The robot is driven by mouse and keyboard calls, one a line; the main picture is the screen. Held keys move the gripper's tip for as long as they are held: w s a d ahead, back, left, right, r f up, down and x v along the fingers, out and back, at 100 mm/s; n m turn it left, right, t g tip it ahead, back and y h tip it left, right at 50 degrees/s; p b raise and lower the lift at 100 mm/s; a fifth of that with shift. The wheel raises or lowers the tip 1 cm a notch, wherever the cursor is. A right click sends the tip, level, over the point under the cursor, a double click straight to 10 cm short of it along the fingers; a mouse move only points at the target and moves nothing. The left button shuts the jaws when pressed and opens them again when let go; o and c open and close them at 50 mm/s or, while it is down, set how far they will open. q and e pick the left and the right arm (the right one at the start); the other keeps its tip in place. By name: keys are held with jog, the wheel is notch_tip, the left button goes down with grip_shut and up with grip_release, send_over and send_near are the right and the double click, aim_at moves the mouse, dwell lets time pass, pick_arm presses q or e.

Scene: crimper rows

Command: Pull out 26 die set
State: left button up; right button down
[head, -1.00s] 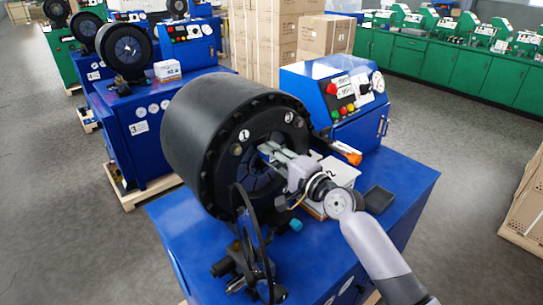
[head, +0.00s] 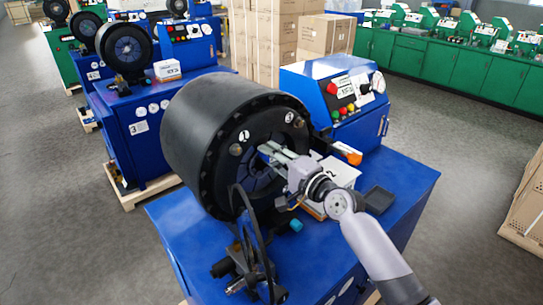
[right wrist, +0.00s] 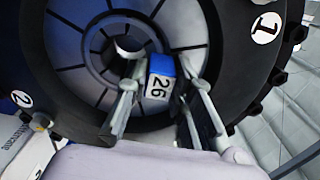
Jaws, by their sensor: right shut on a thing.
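The 26 die (right wrist: 158,82) is a small block with a blue part and a pale face marked "26". It sits at the inner ring of the crimper head (head: 200,130), a big black drum on a blue machine. My right gripper (head: 272,154) reaches into the drum's front opening. In the right wrist view the right gripper (right wrist: 163,78) has one finger on each side of the die and is shut on it. In the head view the die is hidden by the gripper and the drum. My left gripper is not in view.
A white box (head: 340,173) and a black tray (head: 379,199) are close under my right arm. A control box (head: 335,95) with buttons stands behind. A black fixture with a hose (head: 245,262) stands at the front left. More crimpers stand at the back left.

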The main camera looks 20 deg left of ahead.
jog(key=p+v, duration=0.3)
jog(key=v, duration=0.6)
jog(key=shift+d+r, duration=0.15)
jog(key=shift+r, duration=0.2)
dwell(1.2)
